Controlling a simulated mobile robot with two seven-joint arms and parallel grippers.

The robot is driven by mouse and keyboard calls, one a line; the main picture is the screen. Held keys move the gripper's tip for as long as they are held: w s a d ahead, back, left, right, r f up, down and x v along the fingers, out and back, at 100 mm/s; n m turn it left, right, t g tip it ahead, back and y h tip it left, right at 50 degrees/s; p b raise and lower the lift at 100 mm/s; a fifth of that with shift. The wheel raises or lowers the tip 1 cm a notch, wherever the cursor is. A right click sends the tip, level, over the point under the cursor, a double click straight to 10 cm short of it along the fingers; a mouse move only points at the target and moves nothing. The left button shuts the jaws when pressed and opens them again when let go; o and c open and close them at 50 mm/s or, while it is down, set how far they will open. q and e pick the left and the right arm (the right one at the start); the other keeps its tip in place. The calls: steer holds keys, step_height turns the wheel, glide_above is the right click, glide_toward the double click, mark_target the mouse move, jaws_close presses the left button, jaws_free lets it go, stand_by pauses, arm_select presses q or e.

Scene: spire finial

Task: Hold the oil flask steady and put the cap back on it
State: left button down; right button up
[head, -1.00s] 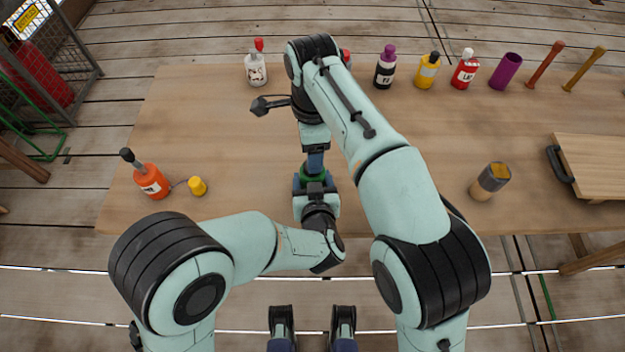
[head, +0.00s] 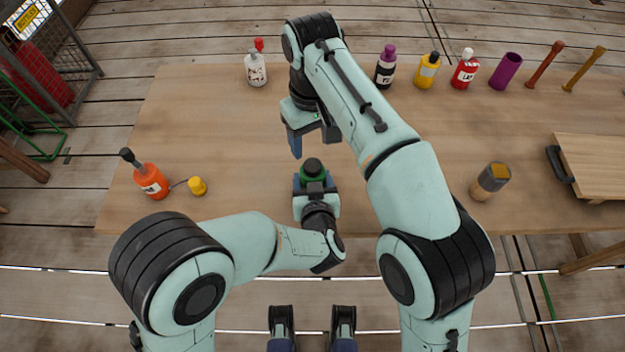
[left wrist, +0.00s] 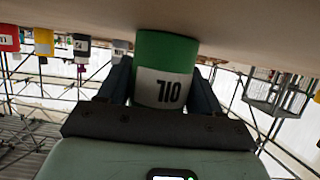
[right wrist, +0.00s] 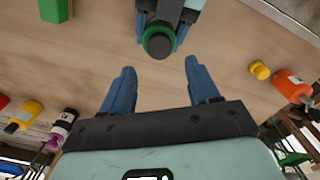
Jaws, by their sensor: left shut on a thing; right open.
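The green oil flask (head: 306,176) stands upright near the table's front edge. Its OIL label shows in the left wrist view (left wrist: 163,88). My left gripper (head: 315,184) is shut around the flask's sides. A dark round cap (head: 313,167) sits on top of the flask; it also shows in the right wrist view (right wrist: 159,42). I cannot tell how tightly it is seated. My right gripper (head: 311,142) is open and empty, apart from the cap, above and behind the flask. In the right wrist view, its fingers (right wrist: 160,68) are spread with only tabletop between them.
An orange bottle (head: 151,181) and a yellow cap (head: 197,186) are at the left. Several bottles, such as the yellow one (head: 427,71), line the back. An amber jar (head: 490,181) and a wooden board (head: 600,165) are at the right. A green object (right wrist: 53,9) shows in the right wrist view.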

mark_target(312, 164)
steer(key=n, duration=0.3)
steer(key=shift+r, duration=0.25)
steer(key=shift+f, duration=0.1)
steer(key=shift+f, duration=3.95)
steer(key=c, duration=1.1)
steer(key=o, duration=1.3)
steer(key=shift+c, duration=0.2)
